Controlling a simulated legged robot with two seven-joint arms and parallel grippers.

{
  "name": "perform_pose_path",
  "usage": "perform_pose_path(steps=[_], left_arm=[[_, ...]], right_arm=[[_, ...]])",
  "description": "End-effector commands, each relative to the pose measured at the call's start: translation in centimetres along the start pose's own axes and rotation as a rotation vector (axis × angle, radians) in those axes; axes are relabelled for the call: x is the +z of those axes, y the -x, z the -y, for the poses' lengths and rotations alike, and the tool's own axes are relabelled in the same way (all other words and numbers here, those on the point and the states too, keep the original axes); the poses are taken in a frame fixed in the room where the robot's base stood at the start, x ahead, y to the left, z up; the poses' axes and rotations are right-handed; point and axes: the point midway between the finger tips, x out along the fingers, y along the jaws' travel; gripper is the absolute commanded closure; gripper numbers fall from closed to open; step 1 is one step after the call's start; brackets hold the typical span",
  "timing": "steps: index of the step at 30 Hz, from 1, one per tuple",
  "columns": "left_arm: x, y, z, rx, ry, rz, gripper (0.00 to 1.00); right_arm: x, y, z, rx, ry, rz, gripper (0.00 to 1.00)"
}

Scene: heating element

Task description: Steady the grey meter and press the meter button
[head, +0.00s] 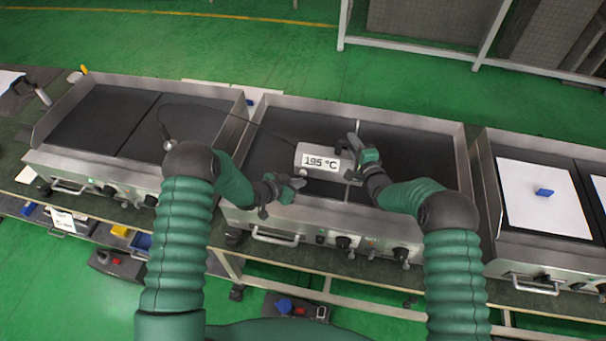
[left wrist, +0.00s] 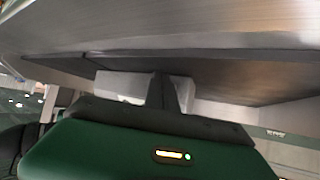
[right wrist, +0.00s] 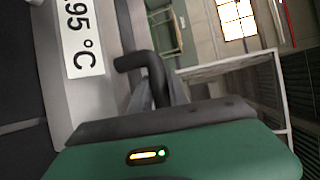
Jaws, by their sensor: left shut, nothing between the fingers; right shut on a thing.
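The grey meter (head: 312,149) shows "195 °C" on its display and is over the middle griddle. Its display and side also fill the left of the right wrist view (right wrist: 110,75). My right gripper (head: 353,160) is shut on the meter at its right end. My left gripper (head: 300,182) is shut and empty, just below and left of the meter, apart from it. In the left wrist view its closed fingers (left wrist: 172,92) show in front of a metal surface. The meter button is too small to tell. A dark cable runs from the meter toward the left griddle.
The middle griddle (head: 420,150) lies under both grippers, its raised steel rim around it. A left griddle (head: 90,125) carries a probe (head: 169,143) at the cable's end. A right griddle (head: 490,185) holds a white sheet and a blue block (head: 544,192).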

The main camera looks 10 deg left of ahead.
Motion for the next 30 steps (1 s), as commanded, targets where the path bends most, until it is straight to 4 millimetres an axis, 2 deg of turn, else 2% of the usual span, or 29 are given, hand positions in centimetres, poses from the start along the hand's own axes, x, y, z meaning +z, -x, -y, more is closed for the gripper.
perform_pose_path(steps=[1, 30], left_arm=[[0.03, -0.02, 0.00, 0.000, 0.000, 0.000, 1.00], [-0.50, -0.69, 0.47, 0.000, 0.000, 0.000, 1.00]], right_arm=[[-0.01, 0.07, -0.46, 0.009, -0.001, -0.001, 1.00], [0.00, 0.08, -0.45, 0.009, -0.001, -0.001, 1.00]])
